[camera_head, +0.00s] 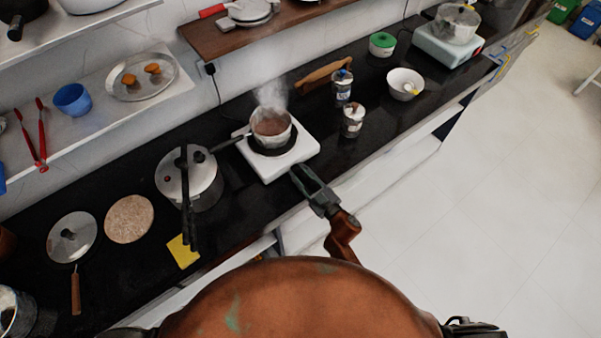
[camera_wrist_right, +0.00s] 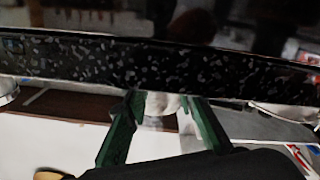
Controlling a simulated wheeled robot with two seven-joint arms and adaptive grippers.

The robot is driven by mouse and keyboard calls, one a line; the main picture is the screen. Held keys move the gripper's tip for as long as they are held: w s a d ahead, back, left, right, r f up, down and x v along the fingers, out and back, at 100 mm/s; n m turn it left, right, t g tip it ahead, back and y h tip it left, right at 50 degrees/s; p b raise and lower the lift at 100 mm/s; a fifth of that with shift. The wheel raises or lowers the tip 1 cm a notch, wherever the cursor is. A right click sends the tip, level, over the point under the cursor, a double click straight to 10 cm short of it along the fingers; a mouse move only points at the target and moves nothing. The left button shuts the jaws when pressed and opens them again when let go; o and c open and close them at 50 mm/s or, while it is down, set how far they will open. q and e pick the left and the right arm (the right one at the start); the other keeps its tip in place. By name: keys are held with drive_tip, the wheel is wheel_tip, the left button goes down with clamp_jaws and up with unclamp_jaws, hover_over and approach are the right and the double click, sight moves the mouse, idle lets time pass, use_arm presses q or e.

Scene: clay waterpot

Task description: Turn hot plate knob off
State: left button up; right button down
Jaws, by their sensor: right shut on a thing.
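The white hot plate (camera_head: 307,148) stands on the black counter. A steaming pot (camera_head: 271,126) of brown liquid sits on its burner. My right gripper (camera_head: 298,172) reaches to the front right side of this hot plate, with its fingertips against that edge. In the right wrist view the two green fingers (camera_wrist_right: 165,100) are on either side of a small pale rounded thing (camera_wrist_right: 162,104). It appears to be the hot plate knob. The knob's setting is hidden from the head view.
A pressure cooker (camera_head: 172,178) stands left of the hot plate. Two small jars, one at the front (camera_head: 353,121), stand to its right, with a white bowl (camera_head: 405,84) beyond. A second hot plate (camera_head: 429,43) is farther right. The floor in front is clear.

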drive_tip(key=shift+f+n, duration=0.1)
drive_tip(key=shift+n, duration=1.1)
drive_tip(key=c, duration=1.6)
unclamp_jaws()
wheel_tip(320, 180, up, 10)
